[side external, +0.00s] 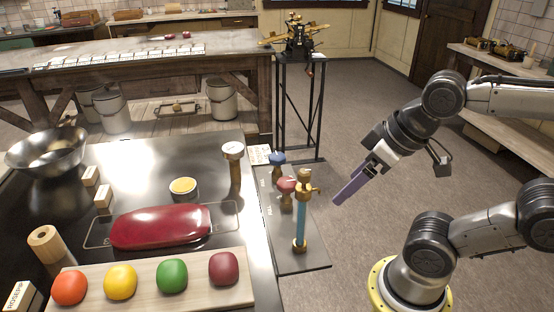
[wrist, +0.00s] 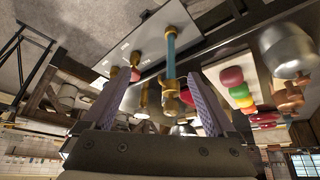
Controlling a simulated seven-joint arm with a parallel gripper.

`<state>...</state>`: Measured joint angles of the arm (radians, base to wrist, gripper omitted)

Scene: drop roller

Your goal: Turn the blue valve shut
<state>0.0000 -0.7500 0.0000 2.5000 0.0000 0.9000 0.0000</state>
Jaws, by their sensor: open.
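The blue valve handle (side external: 277,158) sits on a short post at the back of the grey plate, behind a red valve handle (side external: 286,185). A taller brass fitting with a blue tube (side external: 302,215) stands in front of both. My gripper (side external: 345,192) hangs in the air to the right of the valves, its purple fingers pointing down and left. It touches nothing. In the wrist view my gripper (wrist: 158,95) has its fingers spread apart and empty. The tall fitting (wrist: 171,55) shows between them; the blue handle is hard to make out there.
The grey plate (side external: 300,258) adjoins the dark worktop, which holds a gauge on a brass post (side external: 233,160), a dark red oblong (side external: 160,227), a metal bowl (side external: 47,150) and a board of coloured lumps (side external: 150,300). A black stand (side external: 299,110) rises behind. Open floor lies right of the plate.

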